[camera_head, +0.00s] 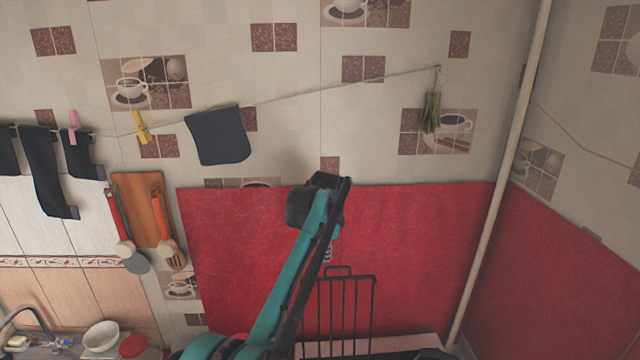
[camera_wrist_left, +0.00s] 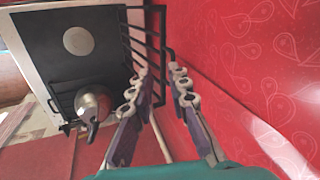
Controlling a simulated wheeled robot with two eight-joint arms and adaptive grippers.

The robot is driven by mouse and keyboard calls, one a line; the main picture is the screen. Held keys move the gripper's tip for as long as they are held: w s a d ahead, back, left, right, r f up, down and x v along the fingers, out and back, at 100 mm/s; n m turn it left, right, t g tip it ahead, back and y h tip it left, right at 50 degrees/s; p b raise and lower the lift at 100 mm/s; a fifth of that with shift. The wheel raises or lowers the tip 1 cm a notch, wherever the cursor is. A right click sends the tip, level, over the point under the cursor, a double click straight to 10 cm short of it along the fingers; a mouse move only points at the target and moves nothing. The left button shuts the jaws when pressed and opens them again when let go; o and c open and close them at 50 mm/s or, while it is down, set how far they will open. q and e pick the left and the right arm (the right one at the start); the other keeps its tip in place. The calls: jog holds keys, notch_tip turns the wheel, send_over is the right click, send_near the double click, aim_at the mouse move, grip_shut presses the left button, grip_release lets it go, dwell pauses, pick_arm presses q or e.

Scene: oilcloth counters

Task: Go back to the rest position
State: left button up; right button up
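My left gripper (camera_wrist_left: 161,72) shows in the left wrist view, with two pale and purple fingers apart. Nothing is held between them; the background shows through the gap. My right gripper is in neither view.
A metal kettle (camera_wrist_left: 92,103) stands on a dark stove (camera_wrist_left: 50,55) with a black rack (camera_head: 340,305) along its wall side. The red wall panel (camera_head: 420,240) is close to my left gripper. A clothesline (camera_head: 300,92) and a pale pipe (camera_head: 505,170) are ahead.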

pick_arm(q)
jog(key=s+a+f+n+t+b, duration=0.1)
jog(key=s+a+f+n+b, duration=0.45)
jog(key=s, duration=0.45)
jog(key=s+a+f+n+t+b, duration=0.1)
jog(key=s+a+f+n+b, duration=0.25)
jog(key=s+a+b, duration=0.45)
jog(key=s+a+f+n+b, duration=0.3)
jog(key=s+f+b, duration=0.1)
jog(key=s+f, duration=0.7)
jog(key=s+a+f+n+t+b, duration=0.1)
jog(key=s+a+f+n+b, duration=0.2)
jog(key=s+f, duration=0.7)
notch_tip(320, 180, down, 4)
jog(key=shift+s+a+r+b, duration=0.2)
jog(key=shift+s+a+b, duration=0.2)
jog(key=shift+a+b, duration=0.4)
